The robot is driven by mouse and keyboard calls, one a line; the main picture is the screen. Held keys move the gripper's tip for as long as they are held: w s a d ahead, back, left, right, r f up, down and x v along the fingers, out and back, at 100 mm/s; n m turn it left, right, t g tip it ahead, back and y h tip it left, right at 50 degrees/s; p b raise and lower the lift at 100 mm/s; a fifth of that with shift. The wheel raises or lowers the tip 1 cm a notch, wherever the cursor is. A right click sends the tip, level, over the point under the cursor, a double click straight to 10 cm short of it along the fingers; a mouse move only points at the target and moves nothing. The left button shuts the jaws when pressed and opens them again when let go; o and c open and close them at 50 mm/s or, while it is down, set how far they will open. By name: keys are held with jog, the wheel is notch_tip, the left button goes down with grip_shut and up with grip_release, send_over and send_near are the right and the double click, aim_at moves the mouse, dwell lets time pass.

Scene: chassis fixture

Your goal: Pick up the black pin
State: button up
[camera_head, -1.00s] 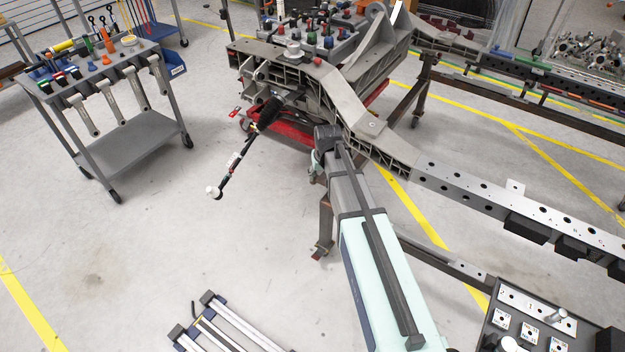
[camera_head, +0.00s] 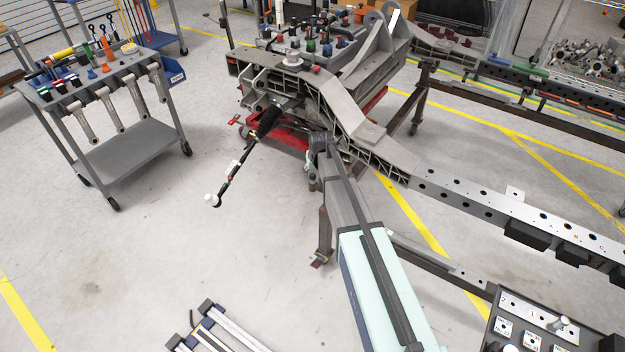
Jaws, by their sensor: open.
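Several small upright pins or knobs in black, red, green and blue (camera_head: 310,45) stand on a grey block on top of the chassis fixture (camera_head: 340,95). Dark ones are among them, but they are too small to tell which is the black pin. My arm (camera_head: 385,285) reaches from the bottom edge up to the near side of the fixture. Its far end (camera_head: 322,145) is beside the fixture's lower frame, below and in front of the block. My gripper's fingers are not visible there.
A grey cart (camera_head: 120,158) at the left carries tools and coloured pins. A black rod with a white tip (camera_head: 212,199) sticks out from the fixture. A long perforated rail (camera_head: 480,190) runs right. A dark panel (camera_head: 540,325) is at lower right. The floor at left centre is clear.

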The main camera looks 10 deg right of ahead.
aim_at(313, 175)
jog(key=shift+a+p+x, duration=0.15)
jog(key=shift+p+x, duration=0.15)
jog(key=shift+x, duration=1.3)
jog(key=shift+a+p+x, duration=0.1)
jog(key=shift+p+x, duration=0.2)
jog(key=shift+x, duration=1.3)
jog(key=shift+w, duration=0.1)
grip_shut()
